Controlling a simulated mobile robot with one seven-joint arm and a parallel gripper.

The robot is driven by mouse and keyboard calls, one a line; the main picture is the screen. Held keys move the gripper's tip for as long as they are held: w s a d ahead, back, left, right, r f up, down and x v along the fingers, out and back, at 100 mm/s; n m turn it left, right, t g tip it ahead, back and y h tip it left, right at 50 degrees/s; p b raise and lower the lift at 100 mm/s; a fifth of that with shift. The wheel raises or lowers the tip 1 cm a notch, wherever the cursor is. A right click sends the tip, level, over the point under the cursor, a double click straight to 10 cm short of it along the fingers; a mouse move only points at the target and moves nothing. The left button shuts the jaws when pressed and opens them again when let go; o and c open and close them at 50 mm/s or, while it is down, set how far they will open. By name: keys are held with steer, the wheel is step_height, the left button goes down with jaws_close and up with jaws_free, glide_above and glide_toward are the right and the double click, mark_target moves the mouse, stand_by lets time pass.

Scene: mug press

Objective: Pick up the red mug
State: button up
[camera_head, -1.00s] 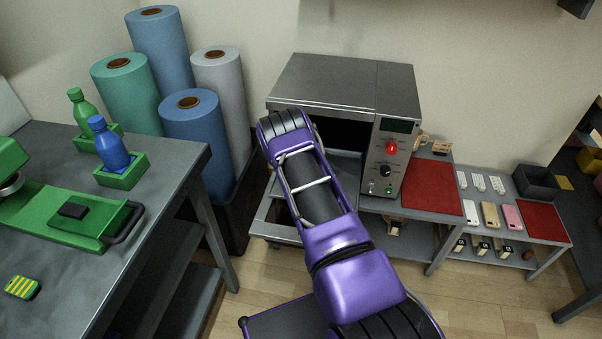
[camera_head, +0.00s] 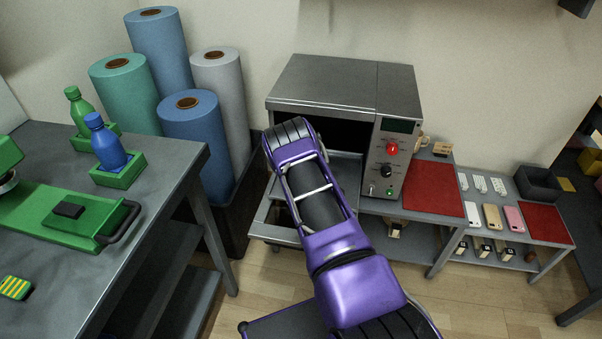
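I cannot make out a red mug in this view. My purple arm reaches up toward the open front of a grey press machine (camera_head: 325,82) with a dark cavity. The arm's far end is at the left of that opening, and my gripper's fingers are hidden behind the arm links. Whether the gripper holds anything does not show. The arm covers part of the machine's opening and the lowered grey door (camera_head: 345,168) in front of it. A small beige mug-like thing (camera_head: 424,139) is partly hidden behind the machine's right side.
Large blue, green and grey rolls (camera_head: 187,138) stand left of the machine. A workbench (camera_head: 175,172) with bottles and a green press is at the left. A low table with a red mat (camera_head: 434,188), phones and a dark bin (camera_head: 538,184) is at the right.

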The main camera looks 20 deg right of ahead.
jaws_close()
steer(key=shift+r, duration=0.1)
stand_by(1.1)
